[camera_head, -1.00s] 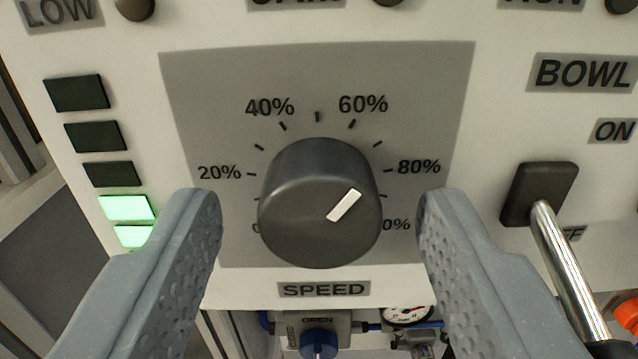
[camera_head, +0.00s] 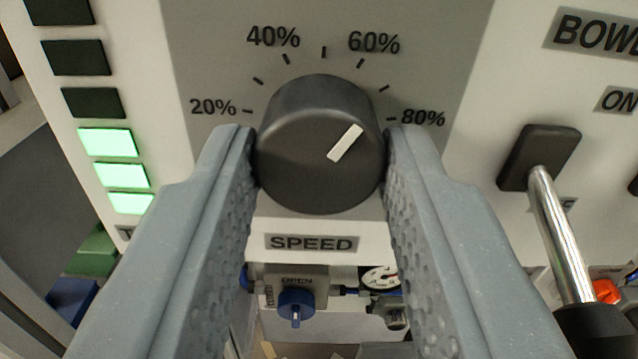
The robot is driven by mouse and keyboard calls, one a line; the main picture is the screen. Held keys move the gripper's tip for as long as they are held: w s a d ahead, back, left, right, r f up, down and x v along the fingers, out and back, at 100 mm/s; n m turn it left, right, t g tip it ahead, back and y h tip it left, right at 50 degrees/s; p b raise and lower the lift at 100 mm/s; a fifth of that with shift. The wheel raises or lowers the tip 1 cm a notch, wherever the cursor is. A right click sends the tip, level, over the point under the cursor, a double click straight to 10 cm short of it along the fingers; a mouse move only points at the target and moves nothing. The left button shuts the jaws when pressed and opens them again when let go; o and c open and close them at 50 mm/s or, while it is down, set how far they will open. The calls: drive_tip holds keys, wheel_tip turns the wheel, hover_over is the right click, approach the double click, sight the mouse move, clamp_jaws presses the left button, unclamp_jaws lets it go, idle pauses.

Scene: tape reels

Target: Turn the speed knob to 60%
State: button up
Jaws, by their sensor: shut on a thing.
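The speed knob (camera_head: 300,165) is a dark grey round knob with a white pointer mark (camera_head: 345,143) on its face. The mark points up and right, roughly toward the stretch of scale between 60% and 80%. The 60% label (camera_head: 374,42) and its tick show above right of the knob. My gripper (camera_head: 320,140) is shut on the knob, one finger on its left side and one on its right. The lower ends of the scale are hidden behind the fingers and knob. The SPEED label (camera_head: 311,243) shows below.
A black switch (camera_head: 540,157) with a metal lever (camera_head: 560,235) stands right of my right finger. Lit green bars (camera_head: 108,142) show at left. Below the panel are a blue-knobbed valve (camera_head: 296,303) and a gauge (camera_head: 381,277).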

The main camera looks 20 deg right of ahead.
drive_tip(key=shift+n+p, duration=0.4)
drive_tip(key=shift+p, duration=0.05)
drive_tip(key=o, duration=1)
drive_tip(key=shift+c, duration=0.2)
drive_tip(key=shift+s+a, duration=0.1)
drive_tip(key=shift+s, duration=0.05)
drive_tip(key=v, duration=1.3)
drive_tip(key=shift+s, duration=0.25)
